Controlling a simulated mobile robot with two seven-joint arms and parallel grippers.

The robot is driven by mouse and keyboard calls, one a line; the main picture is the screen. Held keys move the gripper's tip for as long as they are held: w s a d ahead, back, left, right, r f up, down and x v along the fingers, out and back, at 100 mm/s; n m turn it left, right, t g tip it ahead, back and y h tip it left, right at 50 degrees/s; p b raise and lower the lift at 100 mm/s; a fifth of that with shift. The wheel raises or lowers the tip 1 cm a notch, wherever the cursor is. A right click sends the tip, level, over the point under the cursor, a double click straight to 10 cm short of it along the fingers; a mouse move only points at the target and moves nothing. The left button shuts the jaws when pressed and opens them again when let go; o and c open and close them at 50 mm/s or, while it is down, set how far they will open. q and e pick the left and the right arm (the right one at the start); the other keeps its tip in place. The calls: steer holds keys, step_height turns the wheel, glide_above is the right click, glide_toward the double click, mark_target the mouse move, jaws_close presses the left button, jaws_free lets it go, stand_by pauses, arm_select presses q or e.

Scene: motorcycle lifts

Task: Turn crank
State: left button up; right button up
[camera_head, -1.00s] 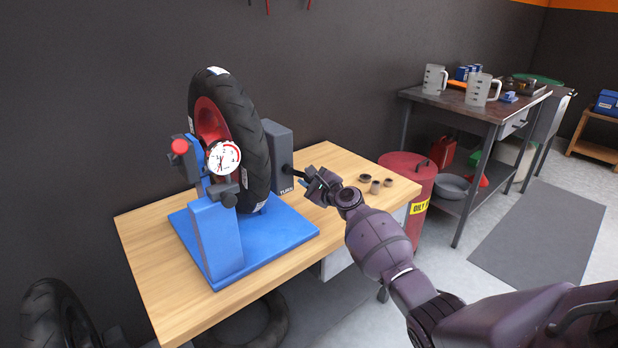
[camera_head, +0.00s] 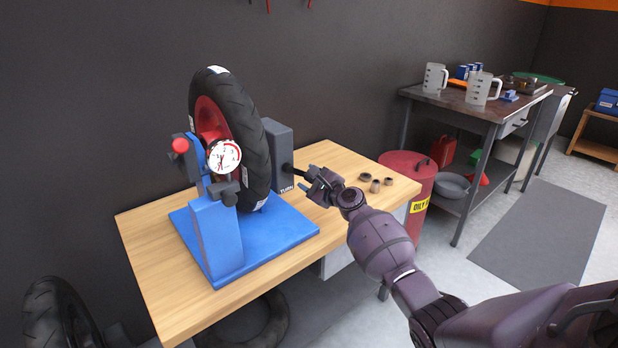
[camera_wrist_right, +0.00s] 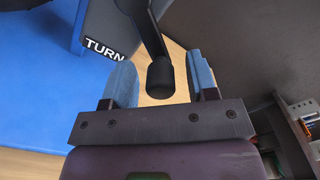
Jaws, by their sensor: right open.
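The black crank (camera_head: 297,171) sticks out from the grey housing marked TURN on the right side of the wheel stand. In the right wrist view its dark arm runs down to a rounded handle end (camera_wrist_right: 160,78). My right gripper (camera_head: 308,182) is at the crank, and in the right wrist view its open blue-padded fingers (camera_wrist_right: 162,80) are on either side of the handle, with gaps visible on both sides. The tyre with a red rim (camera_head: 232,130) stands upright in the blue stand (camera_head: 215,235), with a dial gauge (camera_head: 225,156) in front. My left gripper is not in view.
The stand is on a wooden workbench (camera_head: 160,285). Several small dark cups (camera_head: 376,185) sit right of my gripper. A red bin (camera_head: 420,180) stands beyond the bench, near a metal table (camera_head: 450,97) with jugs. A dark wall is behind the wheel.

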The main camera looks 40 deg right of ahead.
steer(key=s+p, duration=0.2)
steer(key=s, duration=0.8)
steer(key=shift+d, duration=0.45)
steer(key=shift+r, duration=0.1)
